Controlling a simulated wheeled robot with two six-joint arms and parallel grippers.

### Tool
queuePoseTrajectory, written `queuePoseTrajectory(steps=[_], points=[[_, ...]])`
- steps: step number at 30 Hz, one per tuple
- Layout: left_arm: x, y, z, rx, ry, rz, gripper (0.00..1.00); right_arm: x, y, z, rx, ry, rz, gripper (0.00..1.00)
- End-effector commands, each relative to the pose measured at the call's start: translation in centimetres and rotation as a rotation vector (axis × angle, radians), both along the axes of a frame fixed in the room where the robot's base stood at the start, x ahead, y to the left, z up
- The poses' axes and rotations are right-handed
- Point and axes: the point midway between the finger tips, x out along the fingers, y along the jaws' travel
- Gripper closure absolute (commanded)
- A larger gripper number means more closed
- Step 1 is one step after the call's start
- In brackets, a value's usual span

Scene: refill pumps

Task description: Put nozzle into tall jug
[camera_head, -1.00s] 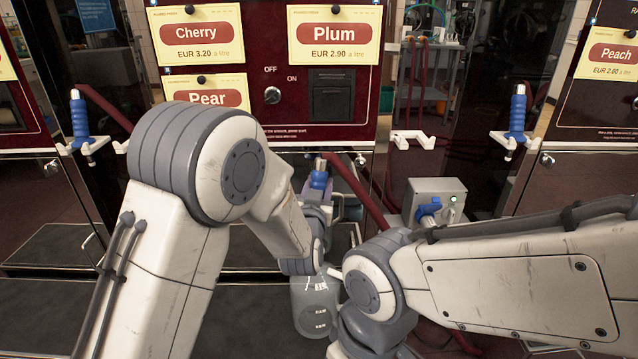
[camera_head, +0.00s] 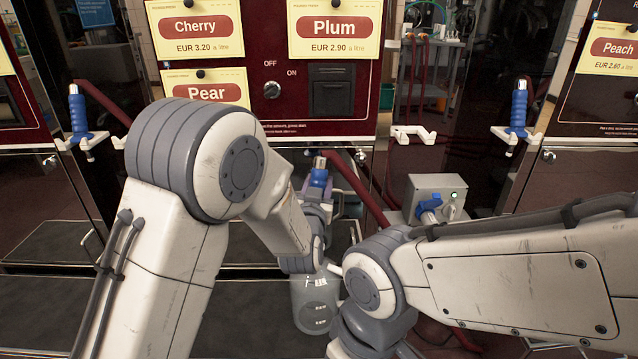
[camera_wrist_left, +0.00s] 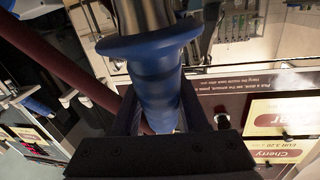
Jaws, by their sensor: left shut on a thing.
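A blue nozzle (camera_head: 319,178) with a pale metal tip is in my left gripper (camera_head: 318,198), in front of the middle dispenser. In the left wrist view the nozzle's blue body (camera_wrist_left: 155,78) lies between the two fingers of my left gripper (camera_wrist_left: 158,118), which are shut on it. A clear jug (camera_head: 316,304) shows below my left wrist, its upper part partly hidden by the arm. The nozzle and jug are apart. My right arm comes in from the right, but its gripper is out of sight.
Other blue nozzles hang in white holders at the left (camera_head: 77,112) and right (camera_head: 518,112). An empty white holder (camera_head: 413,134) is right of the middle panel. A grey box (camera_head: 437,190) with a blue fitting and green light stands behind my right arm. A dark red hose (camera_head: 357,185) runs nearby.

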Motion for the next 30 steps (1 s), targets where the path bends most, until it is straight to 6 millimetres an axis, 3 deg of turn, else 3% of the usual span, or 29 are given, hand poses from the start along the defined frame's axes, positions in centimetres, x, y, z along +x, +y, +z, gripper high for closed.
queuePoseTrajectory(steps=[30], points=[[0.0,0.0,-4.2,0.000,-0.002,0.000,1.00,0.0,0.0,-3.8,0.000,0.000,0.000,1.00]])
